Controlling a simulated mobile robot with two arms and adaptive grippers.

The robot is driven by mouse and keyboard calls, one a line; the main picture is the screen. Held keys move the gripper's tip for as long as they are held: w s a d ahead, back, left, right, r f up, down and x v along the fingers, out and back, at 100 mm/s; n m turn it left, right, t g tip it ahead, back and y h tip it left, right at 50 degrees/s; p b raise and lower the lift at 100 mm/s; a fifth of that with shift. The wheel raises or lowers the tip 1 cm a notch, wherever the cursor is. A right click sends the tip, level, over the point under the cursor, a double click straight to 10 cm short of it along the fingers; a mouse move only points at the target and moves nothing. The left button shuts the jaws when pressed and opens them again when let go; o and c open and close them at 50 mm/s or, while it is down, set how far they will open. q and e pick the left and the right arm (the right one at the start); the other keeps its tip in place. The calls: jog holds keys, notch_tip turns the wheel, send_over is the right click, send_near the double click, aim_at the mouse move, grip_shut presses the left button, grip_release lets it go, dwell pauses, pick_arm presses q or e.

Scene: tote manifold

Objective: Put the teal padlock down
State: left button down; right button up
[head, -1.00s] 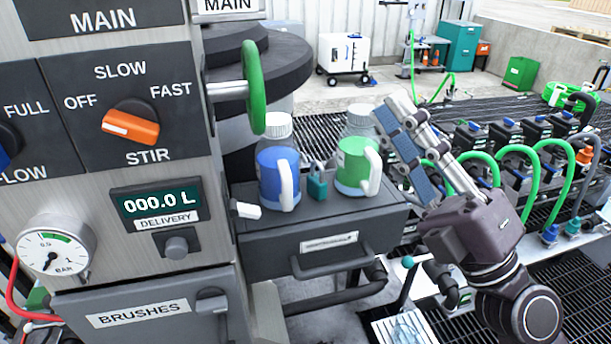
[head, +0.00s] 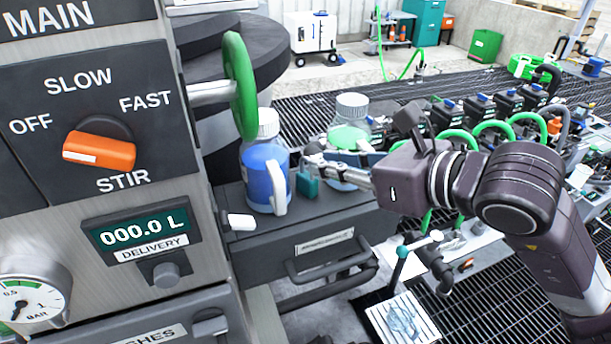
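The small teal padlock (head: 307,186) stands on the dark cabinet top (head: 335,208), just right of a blue jug (head: 262,180). My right gripper (head: 313,157) reaches in from the right, its fingers pointing left. Its fingertips are at the padlock's upper end, by the shackle. The fingers overlap in this view, so I cannot tell whether they are closed on the shackle or only beside it. The fingers and palm partly cover the green jug (head: 348,137) behind them. My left gripper is out of view.
A panel with an orange stir knob (head: 100,150) and a green handwheel (head: 240,85) stands close on the left. A white block (head: 240,222) is at the cabinet's left edge. The drawer handle (head: 335,262) juts out in front. Hoses and valves fill the right.

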aim_at(307, 159)
jog(key=p+x, duration=0.2)
jog(key=x, duration=0.2)
jog(key=shift+w+a+r, duration=0.1)
jog(key=shift+a+r, duration=0.05)
jog(key=shift+a, duration=0.1)
jog(key=shift+w+a+f+p, duration=0.3)
jog(key=shift+w+a, duration=0.05)
grip_shut()
